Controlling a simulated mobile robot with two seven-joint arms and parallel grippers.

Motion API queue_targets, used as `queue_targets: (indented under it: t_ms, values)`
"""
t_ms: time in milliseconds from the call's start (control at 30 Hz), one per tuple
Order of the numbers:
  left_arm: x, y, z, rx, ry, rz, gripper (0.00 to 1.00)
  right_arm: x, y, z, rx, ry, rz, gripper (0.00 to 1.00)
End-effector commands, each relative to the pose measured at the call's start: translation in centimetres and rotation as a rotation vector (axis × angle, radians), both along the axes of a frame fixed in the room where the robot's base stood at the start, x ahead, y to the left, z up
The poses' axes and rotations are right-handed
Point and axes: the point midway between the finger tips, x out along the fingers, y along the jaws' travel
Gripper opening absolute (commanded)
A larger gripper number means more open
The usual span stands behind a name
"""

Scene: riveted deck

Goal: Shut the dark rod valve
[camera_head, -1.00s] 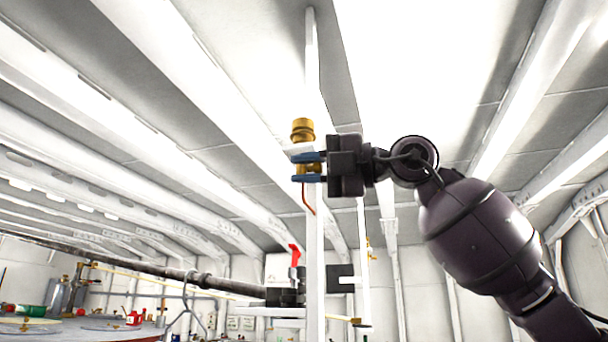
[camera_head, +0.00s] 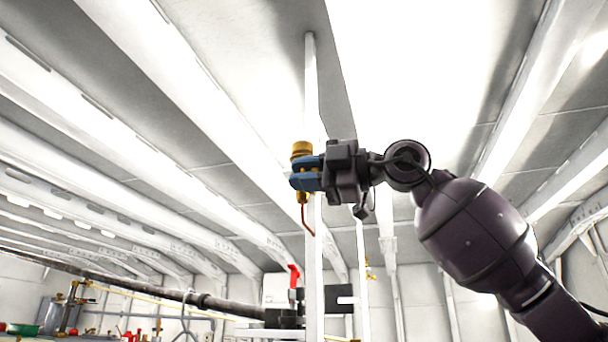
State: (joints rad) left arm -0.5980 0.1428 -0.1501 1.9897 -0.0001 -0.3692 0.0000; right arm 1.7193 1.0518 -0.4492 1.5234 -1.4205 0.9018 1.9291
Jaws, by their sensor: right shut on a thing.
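My right gripper (camera_head: 306,174), with blue fingers, is shut on a brass fitting (camera_head: 302,149) high up on a white post (camera_head: 314,245). The fitting's round top shows above the fingers, its narrow lower end below them. The fingers hide its middle. A thin, bent, copper-brown rod (camera_head: 307,219) hangs from it. Lower down, a red upright lever (camera_head: 294,275) stands on a dark block (camera_head: 284,317) at the end of a long dark pipe (camera_head: 222,304). I cannot tell which of these is the dark rod valve. My left gripper is out of view.
A second thin white post with a small brass fitting (camera_head: 370,270) stands behind to the right. A dark box (camera_head: 338,298) sits beside the main post. A cluttered surface with a green bowl (camera_head: 24,330) lies far left. Air left of the gripper is free.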

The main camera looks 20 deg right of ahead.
Motion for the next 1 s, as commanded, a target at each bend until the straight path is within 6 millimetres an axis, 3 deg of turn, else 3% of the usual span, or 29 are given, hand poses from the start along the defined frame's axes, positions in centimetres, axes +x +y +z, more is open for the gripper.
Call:
queue_targets:
  t_ms: [267, 300, 467, 767, 1000]
  values:
    - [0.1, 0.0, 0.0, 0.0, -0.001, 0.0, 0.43, 0.0, -0.1, 0.1, 0.004, 0.001, -0.001, 0.0]
    - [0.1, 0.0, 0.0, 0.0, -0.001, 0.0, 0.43, 0.0, -0.1, 0.1, 0.003, 0.0, -0.001, 0.22]
    - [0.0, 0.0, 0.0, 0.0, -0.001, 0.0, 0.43, 0.0, -0.1, 0.1, 0.003, -0.001, -0.001, 0.46]
    - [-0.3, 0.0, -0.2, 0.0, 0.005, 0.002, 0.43, -0.1, -0.2, 0.1, 0.002, -0.001, -0.001, 0.46]
    - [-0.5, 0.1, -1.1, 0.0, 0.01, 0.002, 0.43, -1.5, -2.5, -0.3, 0.002, -0.001, -0.004, 0.46]
